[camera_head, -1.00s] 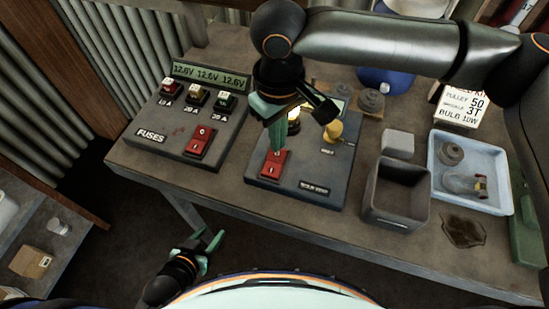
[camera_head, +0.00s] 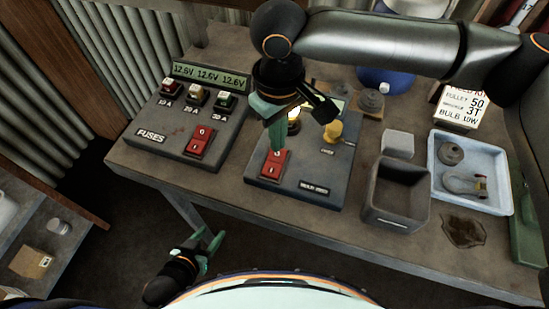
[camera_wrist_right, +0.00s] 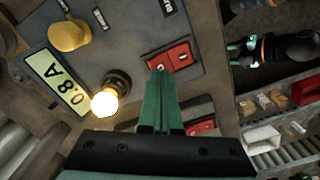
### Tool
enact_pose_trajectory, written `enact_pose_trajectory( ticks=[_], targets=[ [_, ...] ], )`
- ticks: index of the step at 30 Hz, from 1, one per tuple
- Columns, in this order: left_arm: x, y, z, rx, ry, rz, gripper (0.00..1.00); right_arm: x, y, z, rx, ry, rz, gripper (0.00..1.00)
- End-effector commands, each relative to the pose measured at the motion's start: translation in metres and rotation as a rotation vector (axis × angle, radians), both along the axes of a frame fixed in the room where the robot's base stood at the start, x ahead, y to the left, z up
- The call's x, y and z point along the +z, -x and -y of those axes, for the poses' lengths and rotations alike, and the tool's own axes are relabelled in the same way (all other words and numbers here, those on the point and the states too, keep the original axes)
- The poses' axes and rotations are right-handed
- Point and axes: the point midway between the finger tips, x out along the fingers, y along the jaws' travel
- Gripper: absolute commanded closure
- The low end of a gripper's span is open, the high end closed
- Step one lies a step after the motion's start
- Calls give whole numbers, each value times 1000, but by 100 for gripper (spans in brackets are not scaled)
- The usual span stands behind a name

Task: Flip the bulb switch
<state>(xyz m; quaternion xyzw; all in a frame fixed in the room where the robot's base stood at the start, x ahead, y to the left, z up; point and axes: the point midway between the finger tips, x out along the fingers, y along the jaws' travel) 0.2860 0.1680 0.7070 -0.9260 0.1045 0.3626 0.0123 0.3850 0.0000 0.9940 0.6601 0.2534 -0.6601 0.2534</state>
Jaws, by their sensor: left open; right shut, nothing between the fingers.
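The bulb switch (camera_head: 272,169) is a red rocker on the grey middle panel. In the right wrist view the red rocker (camera_wrist_right: 181,57) lies just beyond my fingertips. My right gripper (camera_head: 276,150) is shut and empty, pointing down with its tips at the rocker's far end; I cannot tell whether they touch. The shut fingers also show in the right wrist view (camera_wrist_right: 160,73). The bulb (camera_head: 293,123) behind the switch is lit, glowing bright in the wrist view (camera_wrist_right: 104,103). My left gripper (camera_head: 213,240) is open and empty, low in front of the bench.
The fuse panel (camera_head: 165,140) with another red rocker (camera_head: 198,142) stands at the left. A yellow knob (camera_head: 332,131) is right of the bulb. A grey bin (camera_head: 395,208) and a blue tray (camera_head: 437,185) stand further right. The wrist view shows a display (camera_wrist_right: 56,82).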

Motion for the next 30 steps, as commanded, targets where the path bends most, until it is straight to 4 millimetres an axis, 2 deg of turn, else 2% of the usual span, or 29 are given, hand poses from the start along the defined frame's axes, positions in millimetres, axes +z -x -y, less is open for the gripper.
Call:
enact_pose_trajectory(
  ticks=[30],
  targets=[
    [-3,0,0,0,0,-1,50,-12,0,0,0,-1,-1,100]
  ],
)
